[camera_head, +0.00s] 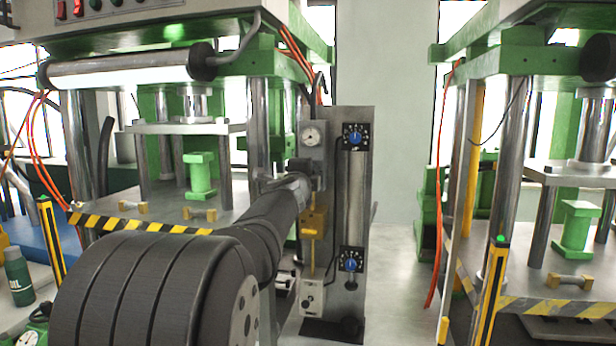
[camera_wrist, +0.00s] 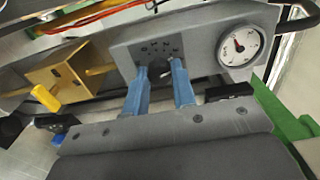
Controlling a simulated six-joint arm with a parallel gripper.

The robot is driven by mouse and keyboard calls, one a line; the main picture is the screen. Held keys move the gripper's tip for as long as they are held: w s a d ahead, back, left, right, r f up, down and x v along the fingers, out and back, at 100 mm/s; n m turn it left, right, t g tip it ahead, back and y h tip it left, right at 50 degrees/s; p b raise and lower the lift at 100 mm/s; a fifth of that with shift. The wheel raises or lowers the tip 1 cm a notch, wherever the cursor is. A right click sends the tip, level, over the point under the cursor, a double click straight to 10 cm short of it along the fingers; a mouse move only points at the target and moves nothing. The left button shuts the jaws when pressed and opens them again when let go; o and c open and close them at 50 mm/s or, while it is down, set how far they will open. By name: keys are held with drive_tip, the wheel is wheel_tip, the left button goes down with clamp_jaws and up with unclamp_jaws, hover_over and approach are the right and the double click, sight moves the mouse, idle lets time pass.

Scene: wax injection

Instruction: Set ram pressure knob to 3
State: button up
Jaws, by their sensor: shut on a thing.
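A grey block (camera_wrist: 115,55) with a round white pressure gauge (camera_wrist: 241,43) fills the upper wrist view. A small dark knob (camera_wrist: 158,73), ringed by dark marks, is on the block left of the gauge. My gripper (camera_wrist: 160,75) has two blue fingers, one on each side of the knob, and is shut on it. The knob is mostly hidden between the fingertips and its setting cannot be read. In the head view, the gauge (camera_head: 311,136) sits on the grey upright panel (camera_head: 363,210), and my arm hides the gripper and the knob below it.
Two blue dials, upper (camera_head: 355,137) and lower (camera_head: 351,264), are on the panel's right side. A brass block (camera_wrist: 62,73) with a yellow handle (camera_wrist: 46,98) is close to my gripper's left. Green presses stand left and right; the floor right of the panel is clear.

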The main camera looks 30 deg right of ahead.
drive_tip(key=shift+n, duration=1.1)
drive_tip(key=o, duration=1)
drive_tip(key=shift+a, duration=0.1)
drive_tip(key=v, duration=1.7)
drive_tip(key=shift+r, duration=0.1)
drive_tip(key=x, duration=1.7)
